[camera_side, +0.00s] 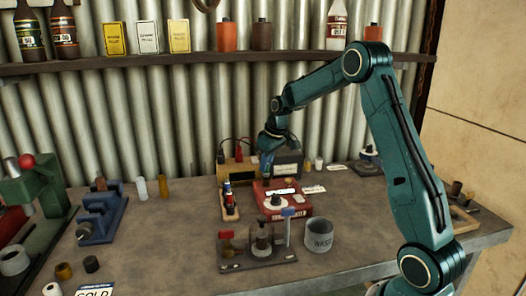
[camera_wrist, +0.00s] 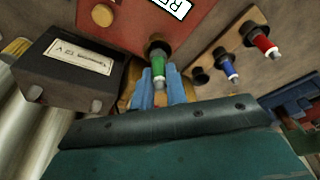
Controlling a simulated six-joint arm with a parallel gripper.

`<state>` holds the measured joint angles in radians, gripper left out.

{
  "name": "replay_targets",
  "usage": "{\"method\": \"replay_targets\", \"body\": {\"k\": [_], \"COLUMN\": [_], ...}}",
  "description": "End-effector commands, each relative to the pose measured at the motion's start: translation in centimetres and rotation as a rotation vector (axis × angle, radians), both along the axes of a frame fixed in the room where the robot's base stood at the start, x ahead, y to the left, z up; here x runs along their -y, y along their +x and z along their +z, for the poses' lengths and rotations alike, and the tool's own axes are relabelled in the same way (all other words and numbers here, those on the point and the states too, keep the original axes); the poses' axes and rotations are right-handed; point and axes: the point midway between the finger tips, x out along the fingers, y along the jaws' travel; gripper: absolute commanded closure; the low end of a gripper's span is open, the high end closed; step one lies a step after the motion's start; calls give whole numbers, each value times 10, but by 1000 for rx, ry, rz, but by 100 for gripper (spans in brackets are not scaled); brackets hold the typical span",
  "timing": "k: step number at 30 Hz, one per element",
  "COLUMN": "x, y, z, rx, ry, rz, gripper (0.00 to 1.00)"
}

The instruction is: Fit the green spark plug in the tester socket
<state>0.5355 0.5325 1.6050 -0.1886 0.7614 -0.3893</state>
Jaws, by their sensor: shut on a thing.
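The green spark plug (camera_wrist: 158,67) shows in the wrist view, its pale tip between the blue fingers of my gripper (camera_wrist: 160,92). My gripper is shut on the plug. The plug's dark lower end is over the red tester (camera_wrist: 125,25); I cannot tell whether it is inside the socket or just above it. In the side view my gripper (camera_side: 266,174) is low at the back left of the tester (camera_side: 263,206), and the green plug cannot be made out there.
A wooden rack (camera_wrist: 236,32) holds a blue plug (camera_wrist: 228,68) and a red plug (camera_wrist: 265,44), beside a dark empty hole. A black 12 V box (camera_wrist: 70,68) stands close to my gripper. A grey waste cup (camera_side: 319,235) and a small stand (camera_side: 258,258) are in front of the tester.

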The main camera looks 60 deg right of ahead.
Motion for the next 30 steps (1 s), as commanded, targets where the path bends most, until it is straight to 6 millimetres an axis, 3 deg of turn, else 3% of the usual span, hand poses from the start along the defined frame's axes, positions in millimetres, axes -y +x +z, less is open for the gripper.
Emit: {"method": "replay_targets", "body": {"k": [30], "x": [0], "y": [0], "z": [-10], "rx": [0], "ry": [0], "rz": [0], "gripper": [100]}}
